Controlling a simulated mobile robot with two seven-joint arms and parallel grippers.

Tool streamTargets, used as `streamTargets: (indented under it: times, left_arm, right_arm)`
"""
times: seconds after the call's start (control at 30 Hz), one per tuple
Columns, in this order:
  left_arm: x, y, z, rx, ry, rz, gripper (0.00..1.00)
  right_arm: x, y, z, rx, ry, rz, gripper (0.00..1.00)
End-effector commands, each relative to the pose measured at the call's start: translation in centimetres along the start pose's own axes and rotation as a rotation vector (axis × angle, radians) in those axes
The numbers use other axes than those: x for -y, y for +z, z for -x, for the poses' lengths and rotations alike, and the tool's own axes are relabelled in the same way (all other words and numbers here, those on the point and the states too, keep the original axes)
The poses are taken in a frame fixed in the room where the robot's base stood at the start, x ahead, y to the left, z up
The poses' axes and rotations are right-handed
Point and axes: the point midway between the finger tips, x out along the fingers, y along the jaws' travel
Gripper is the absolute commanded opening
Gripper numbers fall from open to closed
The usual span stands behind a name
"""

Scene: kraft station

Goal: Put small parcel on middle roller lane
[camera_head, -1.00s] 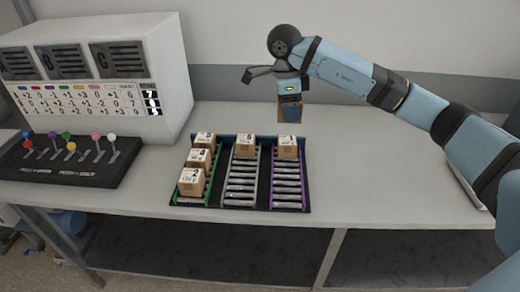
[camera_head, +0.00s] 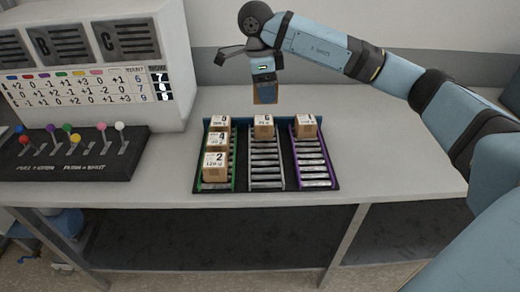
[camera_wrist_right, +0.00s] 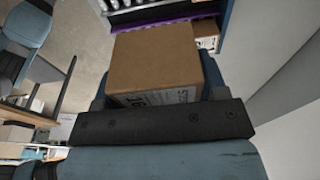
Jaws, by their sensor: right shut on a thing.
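My right gripper (camera_head: 264,86) is shut on a small brown cardboard parcel (camera_head: 265,96) and holds it up behind the far end of the roller rack. In the right wrist view the parcel (camera_wrist_right: 155,62) fills the space in front of the gripper, with printed text on its near lower face. The middle roller lane (camera_head: 266,165) has pale rails. One parcel (camera_head: 263,126) stands at its far end, and the rollers nearer to me are bare. My left gripper is not in view.
The green-railed left lane (camera_head: 232,170) holds three parcels in a row. The purple-railed right lane (camera_head: 314,165) holds one parcel (camera_head: 305,125) at its far end. A panel with coloured levers (camera_head: 75,150) and a display box (camera_head: 90,65) stand on the left. The table right of the rack is clear.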

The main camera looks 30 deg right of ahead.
Motion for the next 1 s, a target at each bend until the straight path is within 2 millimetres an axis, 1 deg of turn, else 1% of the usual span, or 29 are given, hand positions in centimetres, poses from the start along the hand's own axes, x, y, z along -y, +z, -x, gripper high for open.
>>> streamTargets:
  times: [0.03,0.3,0.4,0.53,0.77,1.0]
  left_arm:
    - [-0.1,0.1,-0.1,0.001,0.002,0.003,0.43]
    - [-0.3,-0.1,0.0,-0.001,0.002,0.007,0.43]
    - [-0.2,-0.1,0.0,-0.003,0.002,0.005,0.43]
    - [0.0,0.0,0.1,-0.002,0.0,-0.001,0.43]
    - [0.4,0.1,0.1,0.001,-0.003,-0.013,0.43]
    - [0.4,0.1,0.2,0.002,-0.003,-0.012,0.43]
  right_arm:
    - [-0.1,0.2,-1.4,-0.003,0.005,0.001,0.38]
    - [-0.1,1.3,-8.6,-0.003,0.004,0.001,0.38]
    - [-0.1,1.6,-11.0,-0.003,0.004,0.001,0.38]
    - [-0.1,2.0,-13.1,0.0,0.002,0.002,0.38]
    - [-0.1,2.2,-14.7,0.0,0.002,0.001,0.38]
    - [-0.1,2.7,-18.0,-0.001,0.003,0.001,0.38]
